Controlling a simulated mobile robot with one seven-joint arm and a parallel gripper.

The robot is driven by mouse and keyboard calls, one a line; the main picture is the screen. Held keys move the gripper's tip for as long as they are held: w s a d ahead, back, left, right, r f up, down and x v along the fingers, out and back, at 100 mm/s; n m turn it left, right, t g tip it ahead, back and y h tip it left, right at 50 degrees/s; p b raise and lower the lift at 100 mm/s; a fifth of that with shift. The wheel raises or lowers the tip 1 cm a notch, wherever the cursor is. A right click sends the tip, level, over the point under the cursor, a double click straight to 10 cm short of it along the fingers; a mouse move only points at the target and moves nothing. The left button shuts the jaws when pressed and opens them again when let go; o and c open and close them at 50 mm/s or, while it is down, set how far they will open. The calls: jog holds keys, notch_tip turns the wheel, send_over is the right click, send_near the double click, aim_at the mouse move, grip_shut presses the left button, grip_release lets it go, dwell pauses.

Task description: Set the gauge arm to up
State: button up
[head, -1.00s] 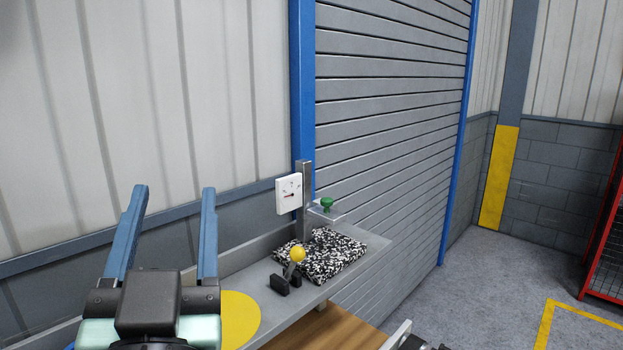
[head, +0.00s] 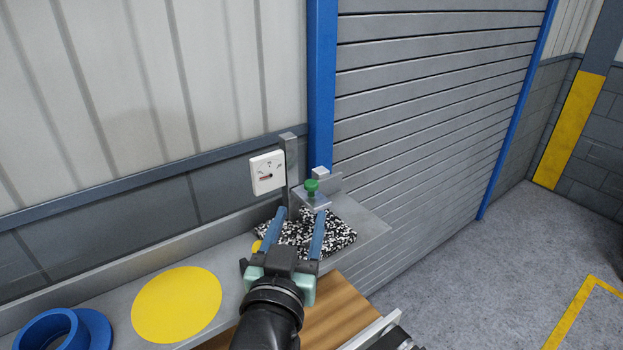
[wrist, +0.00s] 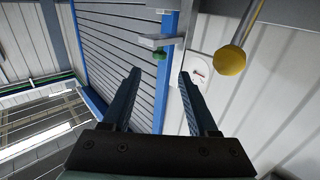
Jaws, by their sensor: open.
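A lever with a yellow ball knob (head: 257,246) stands on the grey bench; my gripper hides most of it in the head view. In the wrist view the yellow ball (wrist: 230,61) and its metal rod show to the right of the fingers, not between them. A white gauge (head: 267,173) with a small dial and red pointer is on a grey post behind; it also shows in the wrist view (wrist: 200,70). My gripper (head: 300,214) is open and empty, its blue fingers over the speckled pad. The wrist view shows the fingers (wrist: 160,73) apart.
A black-and-white speckled pad (head: 343,238) lies at the bench's right end. A green knob (head: 312,187) on a metal bracket stands behind it. A yellow disc (head: 177,304) and a blue ring part (head: 91,328) are on the left. A grey shutter (head: 430,100) rises behind.

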aim_at(310, 188)
jog(key=w+p, duration=0.1)
jog(key=w, duration=0.1)
jog(key=w+p, duration=0.1)
jog(key=w, duration=0.2)
jog(key=w+d+p, duration=0.1)
jog(key=w, duration=0.1)
jog(key=shift+w+d+p, duration=0.1)
jog(key=shift+w+p, duration=0.25)
jog(key=shift+p, duration=0.05)
grip_shut()
dwell(1.1)
